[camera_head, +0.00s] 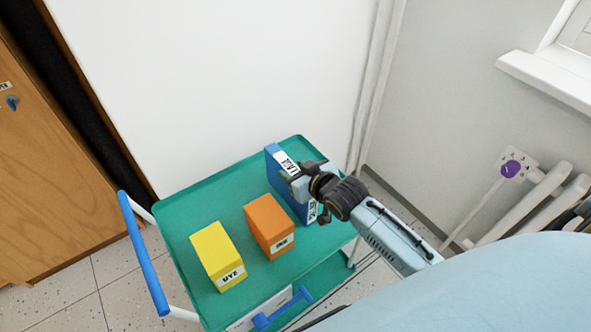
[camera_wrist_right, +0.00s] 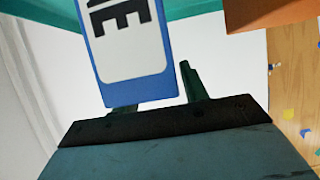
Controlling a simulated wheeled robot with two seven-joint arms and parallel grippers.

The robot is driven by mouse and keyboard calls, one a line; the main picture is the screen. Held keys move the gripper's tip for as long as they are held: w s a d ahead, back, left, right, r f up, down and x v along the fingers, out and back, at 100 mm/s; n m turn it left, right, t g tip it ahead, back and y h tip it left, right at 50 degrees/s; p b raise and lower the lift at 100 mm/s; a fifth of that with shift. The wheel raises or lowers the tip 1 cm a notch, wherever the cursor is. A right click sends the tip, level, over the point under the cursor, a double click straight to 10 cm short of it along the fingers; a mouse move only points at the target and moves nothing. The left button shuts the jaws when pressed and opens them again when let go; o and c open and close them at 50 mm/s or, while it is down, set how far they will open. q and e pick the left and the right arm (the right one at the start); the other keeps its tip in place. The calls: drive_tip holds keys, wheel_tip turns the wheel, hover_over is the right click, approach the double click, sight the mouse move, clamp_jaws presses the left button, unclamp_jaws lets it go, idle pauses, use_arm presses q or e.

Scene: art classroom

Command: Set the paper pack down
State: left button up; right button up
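The blue paper pack (camera_head: 277,174) with a white label stands upright at the right back of the green cart top (camera_head: 190,210). My right gripper (camera_head: 306,184) reaches over it from the right and hides part of it. In the right wrist view the pack (camera_wrist_right: 95,65) sits between the fingers (camera_wrist_right: 155,95), with one finger along its right side and the other mostly hidden behind it. Whether the pack's base touches the cart top cannot be told. My left gripper is not in view.
An orange box (camera_head: 268,224) stands close left of the blue pack, and a yellow box (camera_head: 217,253) stands farther left. The cart has a blue handle (camera_head: 143,255) on its left. The cart top's back left is clear. A radiator (camera_head: 525,205) is at right.

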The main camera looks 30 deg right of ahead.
drive_tip(key=shift+o, duration=0.7)
drive_tip(key=shift+r, duration=0.2)
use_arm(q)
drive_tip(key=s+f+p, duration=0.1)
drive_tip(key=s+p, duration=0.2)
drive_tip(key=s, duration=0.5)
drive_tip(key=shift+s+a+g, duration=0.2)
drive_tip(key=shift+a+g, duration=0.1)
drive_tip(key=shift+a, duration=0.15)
use_arm(e)
drive_tip(key=v, duration=1.2)
drive_tip(key=shift+f, duration=0.2)
